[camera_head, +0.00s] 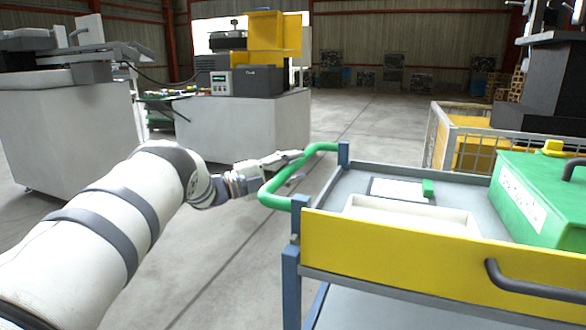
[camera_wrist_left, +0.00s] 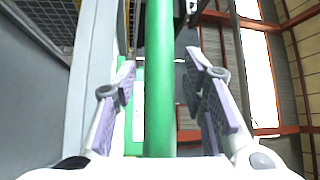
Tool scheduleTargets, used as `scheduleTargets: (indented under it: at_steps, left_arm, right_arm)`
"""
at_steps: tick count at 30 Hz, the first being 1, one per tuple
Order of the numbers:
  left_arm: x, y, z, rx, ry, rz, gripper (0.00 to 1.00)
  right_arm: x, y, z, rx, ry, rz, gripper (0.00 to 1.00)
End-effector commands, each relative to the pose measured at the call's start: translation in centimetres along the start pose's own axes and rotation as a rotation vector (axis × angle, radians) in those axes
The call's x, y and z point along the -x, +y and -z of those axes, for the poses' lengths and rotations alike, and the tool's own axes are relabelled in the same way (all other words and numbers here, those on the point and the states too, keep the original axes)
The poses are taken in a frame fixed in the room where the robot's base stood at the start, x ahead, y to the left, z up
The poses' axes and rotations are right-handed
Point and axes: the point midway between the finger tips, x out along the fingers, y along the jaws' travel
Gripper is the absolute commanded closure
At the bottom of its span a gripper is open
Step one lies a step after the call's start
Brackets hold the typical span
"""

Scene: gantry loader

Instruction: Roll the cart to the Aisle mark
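The cart (camera_head: 400,255) stands at the right in the head view, with a grey top, a yellow front panel and blue posts. Its green handle (camera_head: 272,185) loops out from the left end. My left gripper (camera_head: 290,164) is at this handle. In the left wrist view the green handle bar (camera_wrist_left: 160,80) runs between the two spread fingers of my left gripper (camera_wrist_left: 165,85), with a gap on each side. The fingers are open and do not close on the bar. My right gripper is out of view. I see no Aisle mark on the floor.
A green case (camera_head: 540,195), a white tray (camera_head: 410,215) and a labelled card (camera_head: 398,190) sit on the cart. A wire cage (camera_head: 470,145) stands behind it. Machines on white bases (camera_head: 245,125) stand at the left and back. The grey floor (camera_head: 375,125) between is open.

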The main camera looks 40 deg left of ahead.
Motion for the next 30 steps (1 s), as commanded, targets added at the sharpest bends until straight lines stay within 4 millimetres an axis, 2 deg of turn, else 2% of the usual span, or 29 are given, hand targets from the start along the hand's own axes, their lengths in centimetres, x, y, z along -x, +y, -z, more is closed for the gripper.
scheduleTargets:
  at_steps: [9, 11, 18, 21, 25, 30]
  left_arm:
    - [0.6, 0.1, -0.1, 0.0, -0.002, -0.001, 0.59]
    - [1.6, 0.1, -0.1, 0.001, -0.002, -0.002, 0.59]
    - [8.1, 0.0, -0.1, 0.001, -0.004, 0.0, 0.59]
    - [10.1, 0.0, -0.1, 0.0, -0.002, 0.0, 0.59]
    - [11.7, 0.0, 0.0, 0.0, -0.001, 0.0, 0.59]
    - [12.0, 0.0, 0.0, 0.0, 0.0, 0.0, 0.59]
  right_arm:
    - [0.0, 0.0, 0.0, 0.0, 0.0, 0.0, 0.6]
    - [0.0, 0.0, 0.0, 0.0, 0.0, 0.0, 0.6]
    - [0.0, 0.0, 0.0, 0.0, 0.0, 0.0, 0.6]
    - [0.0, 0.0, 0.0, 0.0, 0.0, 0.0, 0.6]
    - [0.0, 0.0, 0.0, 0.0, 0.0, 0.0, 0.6]
    - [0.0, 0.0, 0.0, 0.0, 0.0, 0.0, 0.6]
